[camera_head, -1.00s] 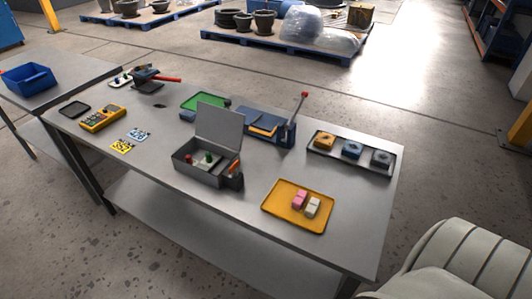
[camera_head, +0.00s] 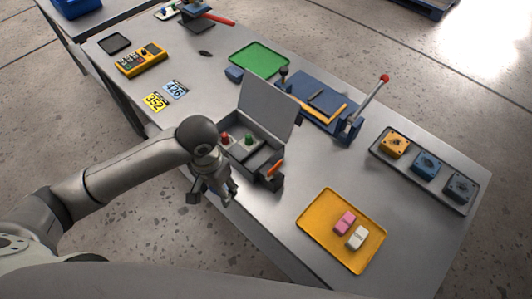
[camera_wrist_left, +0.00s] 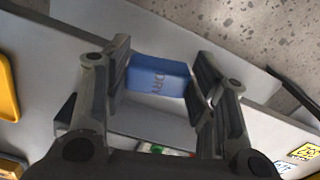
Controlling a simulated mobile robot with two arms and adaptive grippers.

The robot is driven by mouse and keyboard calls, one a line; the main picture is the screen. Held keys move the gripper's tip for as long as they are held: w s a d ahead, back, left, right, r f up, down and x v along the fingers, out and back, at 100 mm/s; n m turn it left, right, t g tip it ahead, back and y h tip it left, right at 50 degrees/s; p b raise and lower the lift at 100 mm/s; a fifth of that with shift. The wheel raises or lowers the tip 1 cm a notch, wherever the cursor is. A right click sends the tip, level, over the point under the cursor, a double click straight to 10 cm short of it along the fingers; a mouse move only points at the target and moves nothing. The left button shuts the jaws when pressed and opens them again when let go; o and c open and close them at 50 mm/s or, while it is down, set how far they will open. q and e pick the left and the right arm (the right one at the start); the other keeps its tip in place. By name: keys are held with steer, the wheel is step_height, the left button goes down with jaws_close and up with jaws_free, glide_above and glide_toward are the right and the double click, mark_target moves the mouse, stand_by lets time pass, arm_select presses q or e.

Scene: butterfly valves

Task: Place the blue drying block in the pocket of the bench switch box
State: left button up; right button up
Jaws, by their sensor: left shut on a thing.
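The blue drying block (camera_wrist_left: 158,76), with dark lettering on its face, is between the fingers of my left gripper (camera_wrist_left: 160,62) in the left wrist view. The gripper is shut on it. In the head view the left gripper (camera_head: 228,194) hangs just in front of the bench switch box (camera_head: 250,140), and the block cannot be made out there. The grey box stands open, its lid raised at the back. It has a red and a green button inside and an orange-handled switch on its right side. The pocket is hard to make out. My right gripper is not in view.
A yellow tray (camera_head: 318,236) with a pink and a white block lies right of the box. A blue press-like device (camera_head: 318,102) with a red-knobbed lever and a green tray (camera_head: 260,59) stand behind. A dark tray (camera_head: 414,187) holds three small units at right.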

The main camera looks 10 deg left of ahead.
arm_select(q)
steer(key=w+d+r+m+p, duration=0.2)
steer(key=w+r+m, duration=0.2)
steer(key=m, duration=0.1)
steer(key=m+p, duration=0.1)
steer(key=m, duration=1.5)
glide_toward(258, 160)
steer(key=shift+f+p, duration=0.65)
steer(key=shift+p, duration=0.15)
step_height(258, 160, down, 4)
steer(key=shift+r+p, duration=0.1)
steer(key=shift+p, duration=0.3)
steer(key=shift+f, duration=0.25)
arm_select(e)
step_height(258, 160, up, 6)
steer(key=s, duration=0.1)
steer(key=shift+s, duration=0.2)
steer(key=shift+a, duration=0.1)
arm_select(q)
steer(key=shift+f, duration=0.2)
steer(key=o, duration=0.6)
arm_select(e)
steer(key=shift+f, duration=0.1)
arm_select(q)
steer(key=shift+o, duration=0.2)
